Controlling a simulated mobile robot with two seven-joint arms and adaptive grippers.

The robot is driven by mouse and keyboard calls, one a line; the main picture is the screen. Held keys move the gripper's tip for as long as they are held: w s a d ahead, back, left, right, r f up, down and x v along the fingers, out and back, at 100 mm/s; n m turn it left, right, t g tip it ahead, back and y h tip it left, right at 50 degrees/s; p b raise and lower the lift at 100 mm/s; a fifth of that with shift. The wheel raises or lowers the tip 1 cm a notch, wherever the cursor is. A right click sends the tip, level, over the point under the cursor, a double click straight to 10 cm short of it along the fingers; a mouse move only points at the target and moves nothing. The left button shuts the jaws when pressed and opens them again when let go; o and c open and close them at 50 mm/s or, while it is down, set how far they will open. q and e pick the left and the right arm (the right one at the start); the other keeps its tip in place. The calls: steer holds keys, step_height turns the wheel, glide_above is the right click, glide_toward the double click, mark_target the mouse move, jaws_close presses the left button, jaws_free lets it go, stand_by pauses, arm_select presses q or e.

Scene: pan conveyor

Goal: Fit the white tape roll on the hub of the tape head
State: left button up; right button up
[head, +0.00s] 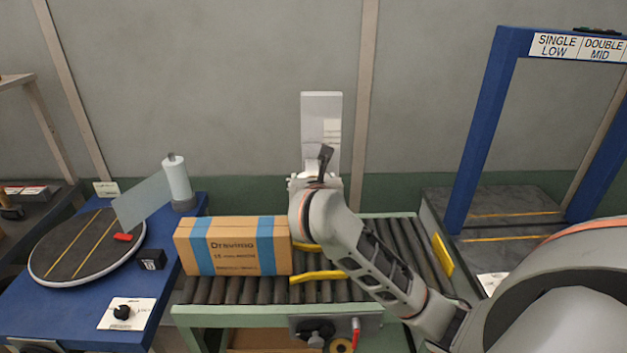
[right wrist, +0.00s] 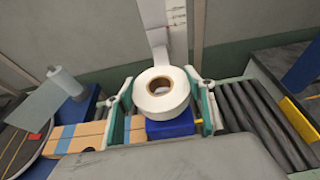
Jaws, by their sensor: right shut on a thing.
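The white tape roll (right wrist: 161,92) with a brown core shows in the right wrist view between the fingers of my right gripper (right wrist: 163,103), which is shut on it. In the head view my right gripper (head: 316,181) reaches over the conveyor, and my own wrist hides the roll and fingers. A tall pale upright panel (head: 321,108) stands just beyond the gripper; it also shows in the right wrist view (right wrist: 154,14). It seems to belong to the tape head. I cannot make out the hub. A blue block (right wrist: 171,128) shows below the roll. My left gripper is out of view.
A taped cardboard box (head: 237,246) lies on the roller conveyor (head: 232,290), left of my right arm. A blue table (head: 65,311) at left carries a round turntable (head: 75,262) and a film roll on a post (head: 177,182). A blue gate (head: 484,125) stands at right.

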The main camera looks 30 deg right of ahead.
steer(key=shift+f+b, duration=1.45)
steer(key=shift+f, duration=0.5)
steer(key=o, duration=1.3)
steer(key=shift+s, duration=0.1)
steer(key=v, duration=1.2)
steer(key=shift+r, duration=0.1)
